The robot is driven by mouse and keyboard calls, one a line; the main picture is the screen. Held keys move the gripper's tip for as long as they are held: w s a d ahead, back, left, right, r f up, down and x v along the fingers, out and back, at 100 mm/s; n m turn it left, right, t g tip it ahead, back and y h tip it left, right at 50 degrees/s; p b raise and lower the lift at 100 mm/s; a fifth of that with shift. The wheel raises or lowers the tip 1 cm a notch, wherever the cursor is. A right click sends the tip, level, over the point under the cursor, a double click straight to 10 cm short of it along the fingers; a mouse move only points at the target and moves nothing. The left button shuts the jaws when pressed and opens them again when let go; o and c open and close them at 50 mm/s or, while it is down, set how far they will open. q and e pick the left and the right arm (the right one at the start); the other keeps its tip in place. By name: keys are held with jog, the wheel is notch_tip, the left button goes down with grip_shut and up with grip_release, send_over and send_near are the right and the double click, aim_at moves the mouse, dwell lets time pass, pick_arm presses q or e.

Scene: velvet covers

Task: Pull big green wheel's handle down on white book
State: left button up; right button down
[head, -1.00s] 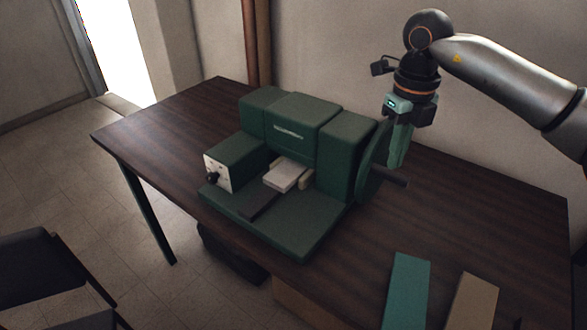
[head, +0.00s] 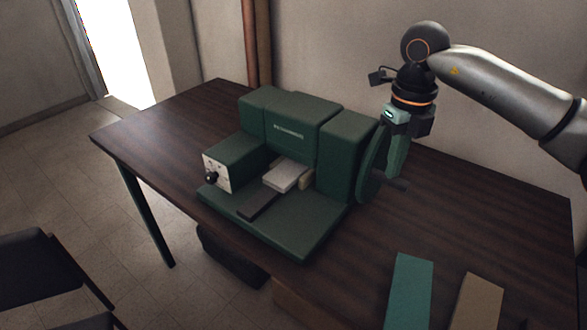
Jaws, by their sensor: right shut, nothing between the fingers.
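The green machine (head: 300,125) stands on the dark wooden table. Its big green wheel (head: 372,172) is on the machine's right side, seen nearly edge-on. The wheel's dark handle (head: 392,182) sticks out to the right, low on the wheel. The white book (head: 286,176) lies flat in the machine's middle opening. My right gripper (head: 395,172) is shut with nothing held, pointing down beside the wheel, its fingertips close to the handle. I cannot tell whether they touch it. My left gripper is not in view.
A teal book (head: 409,290) and a tan book (head: 473,302) lie on the table (head: 500,220) at the front right. A white panel with a black knob (head: 214,175) is on the machine's left. The table right of the wheel is clear. Dark chairs stand at lower left.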

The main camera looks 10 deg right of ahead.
aim_at(389, 185)
jog(key=shift+f, duration=0.1)
jog(key=shift+s+f+b, duration=0.1)
jog(key=shift+f+b, duration=0.3)
jog(key=shift+f, duration=0.15)
jog(key=shift+a+f+b, duration=0.1)
jog(key=shift+f+b, duration=0.2)
jog(key=shift+f, duration=0.35)
jog(key=shift+f+b, duration=0.4)
jog(key=shift+f, duration=0.35)
